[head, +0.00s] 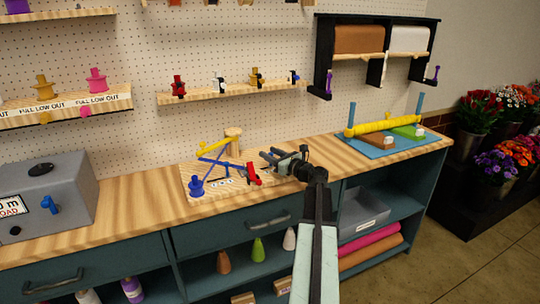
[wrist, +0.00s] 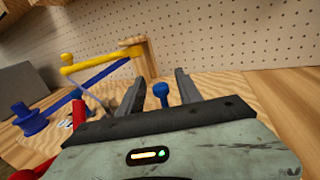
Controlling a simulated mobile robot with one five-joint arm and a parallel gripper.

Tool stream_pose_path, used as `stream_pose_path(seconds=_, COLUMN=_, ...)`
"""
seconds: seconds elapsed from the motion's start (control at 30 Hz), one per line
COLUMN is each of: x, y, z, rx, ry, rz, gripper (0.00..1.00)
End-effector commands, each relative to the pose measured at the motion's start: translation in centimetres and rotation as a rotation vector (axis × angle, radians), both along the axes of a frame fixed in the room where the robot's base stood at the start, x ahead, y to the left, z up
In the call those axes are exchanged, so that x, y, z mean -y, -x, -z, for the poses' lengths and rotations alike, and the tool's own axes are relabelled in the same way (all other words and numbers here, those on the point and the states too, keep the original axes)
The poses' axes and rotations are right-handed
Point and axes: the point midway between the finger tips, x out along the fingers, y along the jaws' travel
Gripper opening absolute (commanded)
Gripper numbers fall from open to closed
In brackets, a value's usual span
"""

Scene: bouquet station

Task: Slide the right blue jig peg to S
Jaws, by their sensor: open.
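A blue peg with a round head (wrist: 161,92) stands on the wooden jig board in the wrist view. My gripper (wrist: 160,78) is open, with one finger on each side of the peg and a visible gap to both. In the head view my gripper (head: 272,160) is over the right part of the jig board (head: 208,193) and hides this peg. A blue spool-like peg (head: 196,187) stands at the board's left; it also shows in the wrist view (wrist: 30,119). White labels (head: 222,181) lie on the board, too small to read.
A yellow arm and a blue bar (head: 217,162) reach from a wooden post (head: 233,140) at the board's back. A red piece (head: 253,175) sits left of my gripper. A blue mat (head: 372,148) with a yellow roll lies right.

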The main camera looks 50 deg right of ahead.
Motion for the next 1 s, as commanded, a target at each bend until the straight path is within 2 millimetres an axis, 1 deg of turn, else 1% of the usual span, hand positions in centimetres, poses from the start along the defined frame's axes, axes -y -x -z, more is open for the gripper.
stream_pose_path(seconds=0.23, x=0.06, y=-0.06, z=0.0, rx=0.0, ry=0.0, rz=0.002, gripper=0.42)
stream_pose_path(seconds=0.27, x=0.06, y=-0.06, z=0.0, rx=0.0, ry=0.0, rz=0.002, gripper=0.33)
stream_pose_path(seconds=0.3, x=0.07, y=-0.05, z=0.0, rx=0.0, ry=0.0, rz=0.002, gripper=0.22)
stream_pose_path(seconds=0.37, x=0.08, y=-0.03, z=0.0, rx=0.0, ry=0.0, rz=0.002, gripper=0.05)
stream_pose_path(seconds=0.4, x=0.09, y=-0.02, z=0.0, rx=0.0, ry=0.0, rz=0.002, gripper=0.0)
stream_pose_path(seconds=1.0, x=0.16, y=0.07, z=0.02, rx=0.0, ry=0.0, rz=0.003, gripper=0.0)
